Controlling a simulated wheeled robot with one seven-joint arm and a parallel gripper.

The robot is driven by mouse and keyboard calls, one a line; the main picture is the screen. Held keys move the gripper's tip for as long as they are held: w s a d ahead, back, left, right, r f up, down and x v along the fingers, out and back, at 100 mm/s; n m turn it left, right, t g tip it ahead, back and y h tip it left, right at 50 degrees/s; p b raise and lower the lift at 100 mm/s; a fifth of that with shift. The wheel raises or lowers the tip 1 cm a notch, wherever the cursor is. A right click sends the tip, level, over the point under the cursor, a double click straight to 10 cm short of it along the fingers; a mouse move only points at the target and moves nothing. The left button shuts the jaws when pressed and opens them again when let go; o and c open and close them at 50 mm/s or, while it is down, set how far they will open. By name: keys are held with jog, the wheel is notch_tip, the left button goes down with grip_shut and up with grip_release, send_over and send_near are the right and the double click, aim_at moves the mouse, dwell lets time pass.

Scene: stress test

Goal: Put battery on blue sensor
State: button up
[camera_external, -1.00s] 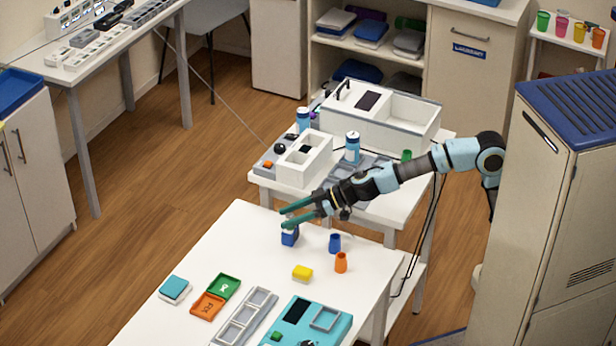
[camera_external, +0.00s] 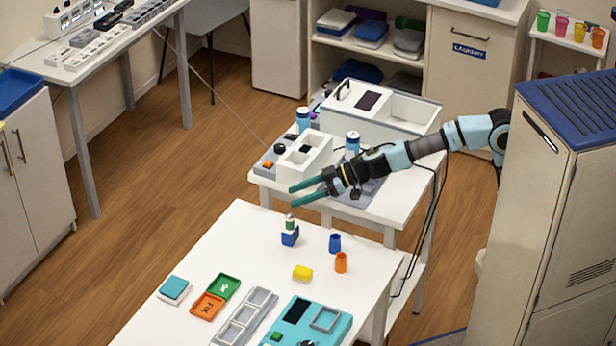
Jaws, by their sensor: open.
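The blue sensor (camera_external: 290,238) is a small blue block on the near white table, close to its far left edge. A small upright battery (camera_external: 290,224), green with a pale top, stands on top of the blue sensor. My gripper (camera_external: 293,196) is open, with two teal fingers pointing left, and shows just above the battery in the picture. Nothing is between its fingers, and it looks clear of the battery.
On the near table (camera_external: 240,225) stand a blue cup (camera_external: 335,243), an orange cup (camera_external: 341,262), a yellow block (camera_external: 302,273), green (camera_external: 224,287) and orange (camera_external: 207,306) trays, a grey compartment tray (camera_external: 227,332) and a teal device (camera_external: 334,333). A white holder (camera_external: 313,150) stands behind my gripper.

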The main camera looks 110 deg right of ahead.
jog(key=shift+r+p, duration=0.3)
jog(key=shift+r, duration=0.3)
jog(key=s+a+f+n+g+p, duration=0.35)
jog(key=s+a+g+p, duration=0.3)
jog(key=s+p, duration=0.7)
jog(key=s+a+f+n+g+p, duration=0.2)
jog(key=s+a+n+g+p, duration=0.4)
jog(key=s+p, duration=0.8)
jog(key=s+a+f+m+y+b, duration=0.15)
jog(key=f+m+b, duration=0.25)
jog(key=f+b, duration=0.95)
jog(key=s+a+f+m+y+b, duration=0.1)
jog(key=s+f+m+b, duration=0.3)
jog(key=f+b, duration=0.95)
notch_tip(320, 180, up, 28)
jog(key=w+p, duration=0.1)
jog(key=p, duration=2.4)
jog(key=shift+w+d+r+t, duration=0.15)
jog(key=shift+w+d+t, duration=0.1)
jog(key=shift+t, duration=0.2)
